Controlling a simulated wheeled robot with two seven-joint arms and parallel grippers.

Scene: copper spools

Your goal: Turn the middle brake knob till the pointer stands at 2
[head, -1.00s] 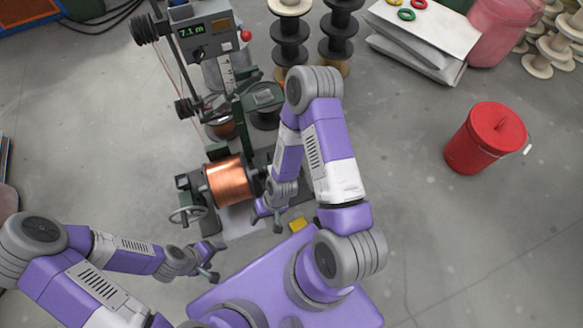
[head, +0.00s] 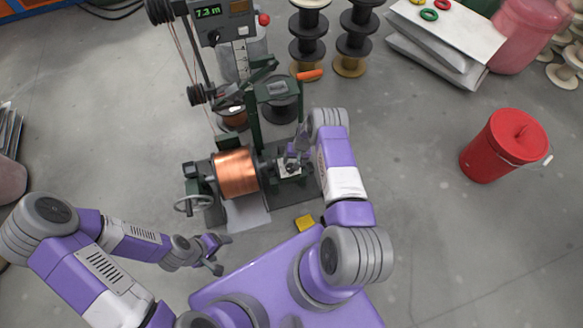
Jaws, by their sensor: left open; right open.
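The winding machine carries a large copper spool (head: 236,173) at its front. To the right of the spool is a small dark block with a pale plate (head: 289,168). My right gripper (head: 293,158) is open over this block, its fingers pointing down. The knobs, their numbers and the pointer are too small and too covered to tell apart. I cannot tell whether the fingers touch a knob. My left gripper (head: 219,255) is open and empty, low in front of the machine and apart from it.
A handwheel (head: 192,203) stands left of the copper spool. The display (head: 208,12) reads 7.3 m. An orange handle (head: 309,75) sticks out behind my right arm.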

